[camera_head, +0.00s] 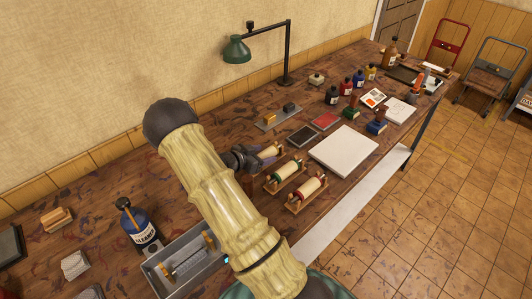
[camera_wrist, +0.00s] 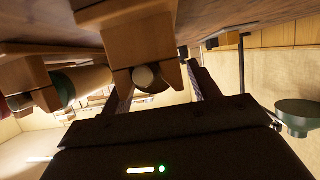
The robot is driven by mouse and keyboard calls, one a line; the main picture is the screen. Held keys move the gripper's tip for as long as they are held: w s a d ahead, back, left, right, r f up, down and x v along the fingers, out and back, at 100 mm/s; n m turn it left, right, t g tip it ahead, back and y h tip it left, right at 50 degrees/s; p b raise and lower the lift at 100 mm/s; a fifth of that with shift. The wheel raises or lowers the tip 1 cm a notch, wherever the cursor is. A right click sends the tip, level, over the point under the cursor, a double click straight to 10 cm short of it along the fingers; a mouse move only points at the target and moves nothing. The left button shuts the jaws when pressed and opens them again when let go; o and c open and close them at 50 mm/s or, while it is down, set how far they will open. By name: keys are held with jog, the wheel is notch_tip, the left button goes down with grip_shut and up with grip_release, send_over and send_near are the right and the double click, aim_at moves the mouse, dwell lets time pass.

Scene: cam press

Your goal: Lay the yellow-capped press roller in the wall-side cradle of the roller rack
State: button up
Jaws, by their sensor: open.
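The roller rack has wooden cradles in a row; the wall-side cradle (camera_head: 278,148) is partly hidden behind my gripper (camera_head: 267,156). A pale roller seems to lie in it, but its cap colour cannot be made out. In the wrist view, a pale round roller end (camera_wrist: 145,77) sits in a wooden cradle (camera_wrist: 140,35) between the spread fingers of my gripper (camera_wrist: 162,70). The fingers are open; whether they touch it is unclear. A green-capped roller (camera_head: 285,171) lies in the middle cradle and a red-capped roller (camera_head: 308,187) in the front one.
A white slab (camera_head: 344,150) lies right of the rack. A green lamp (camera_head: 237,50) stands behind. Ink bottles (camera_head: 346,87) are further right.

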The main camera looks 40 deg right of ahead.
jog(key=b+v, duration=0.1)
jog(key=v, duration=1.6)
jog(key=shift+a+b, duration=0.2)
jog(key=shift+b, duration=0.2)
jog(key=w+a+r+n+t+y, duration=0.2)
jog(key=a+r+n+t+y, duration=0.35)
jog(key=a+n+y, duration=0.35)
jog(key=s+n+g+y, duration=0.4)
jog(key=s+n, duration=0.3)
jog(key=s, duration=1.2)
jog(key=shift+g+p, duration=0.35)
jog(key=shift+p, duration=0.1)
